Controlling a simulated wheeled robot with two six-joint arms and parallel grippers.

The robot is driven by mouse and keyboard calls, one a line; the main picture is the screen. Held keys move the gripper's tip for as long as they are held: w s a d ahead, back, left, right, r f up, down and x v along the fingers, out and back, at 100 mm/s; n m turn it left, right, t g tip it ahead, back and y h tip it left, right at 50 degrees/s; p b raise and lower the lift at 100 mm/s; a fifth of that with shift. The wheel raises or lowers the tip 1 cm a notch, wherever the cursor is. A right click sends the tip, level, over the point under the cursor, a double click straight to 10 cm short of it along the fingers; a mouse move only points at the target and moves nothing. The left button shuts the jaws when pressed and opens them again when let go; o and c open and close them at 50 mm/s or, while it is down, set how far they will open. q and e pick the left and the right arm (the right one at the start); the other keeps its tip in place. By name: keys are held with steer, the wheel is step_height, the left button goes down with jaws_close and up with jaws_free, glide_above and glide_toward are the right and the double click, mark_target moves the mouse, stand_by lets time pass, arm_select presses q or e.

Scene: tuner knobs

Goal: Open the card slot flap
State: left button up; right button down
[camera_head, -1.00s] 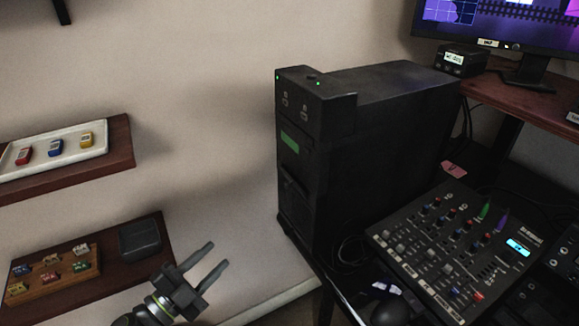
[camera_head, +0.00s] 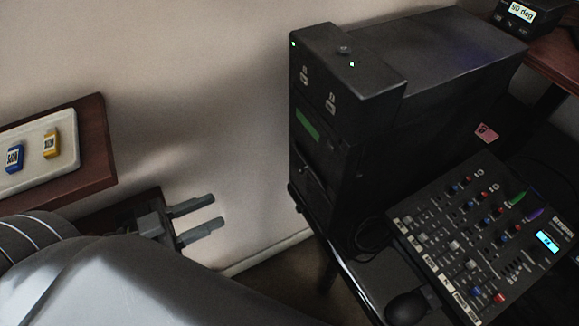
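The black computer tower (camera_head: 430,70) stands on the black desk against the wall. Its narrow front panel faces left and carries a green strip (camera_head: 307,124) and, lower down, a dark recessed panel (camera_head: 310,172); which part is the card slot flap is too dark to tell. My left gripper (camera_head: 207,214) is open and empty, its two fingers pointing right toward the tower's front with a clear gap between. It is apart from the tower. My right gripper is not in view.
A shelf (camera_head: 92,150) at left holds a white tray (camera_head: 38,178) with a blue and a yellow cartridge. A pink card (camera_head: 487,133) lies behind the mixer. Bare wall fills the gap left of the tower.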

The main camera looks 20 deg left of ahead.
arm_select(q)
steer(key=p+x, duration=0.3)
steer(key=x, duration=1.4)
stand_by(0.5)
steer(key=shift+a, duration=0.1)
jaws_close()
